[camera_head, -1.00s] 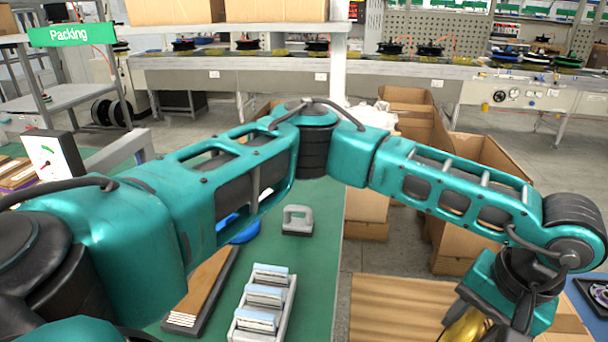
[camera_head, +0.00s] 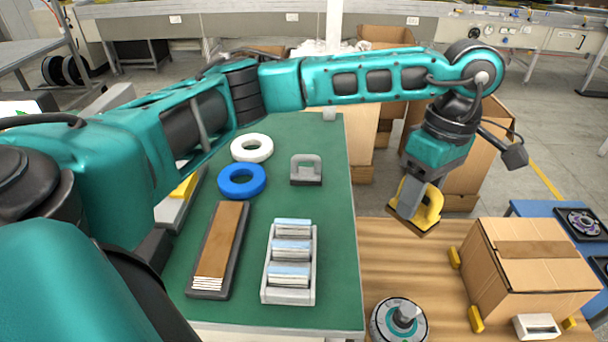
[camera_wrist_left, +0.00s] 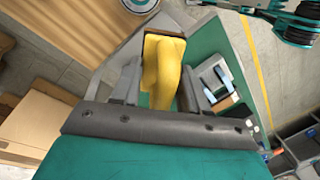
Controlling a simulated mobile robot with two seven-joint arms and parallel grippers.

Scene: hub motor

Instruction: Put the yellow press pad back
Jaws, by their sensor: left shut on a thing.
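The yellow press pad (camera_head: 432,208) is a block with a looped handle and a dark, flat underside. My left gripper (camera_head: 411,200) is shut on its handle and holds it tilted in the air, past the right edge of the green table and near the far edge of the wooden table. In the left wrist view the yellow handle (camera_wrist_left: 162,72) stands between the two fingers of my left gripper (camera_wrist_left: 160,90). The fingers hide part of the pad. My right gripper does not show.
The green table (camera_head: 335,215) holds a white ring (camera_head: 252,148), a blue ring (camera_head: 241,181), a grey handled block (camera_head: 306,170) and a tray of packets (camera_head: 267,280). The wooden table (camera_head: 385,255) holds a hub motor (camera_head: 385,322) and a cardboard box (camera_head: 500,285) between yellow blocks.

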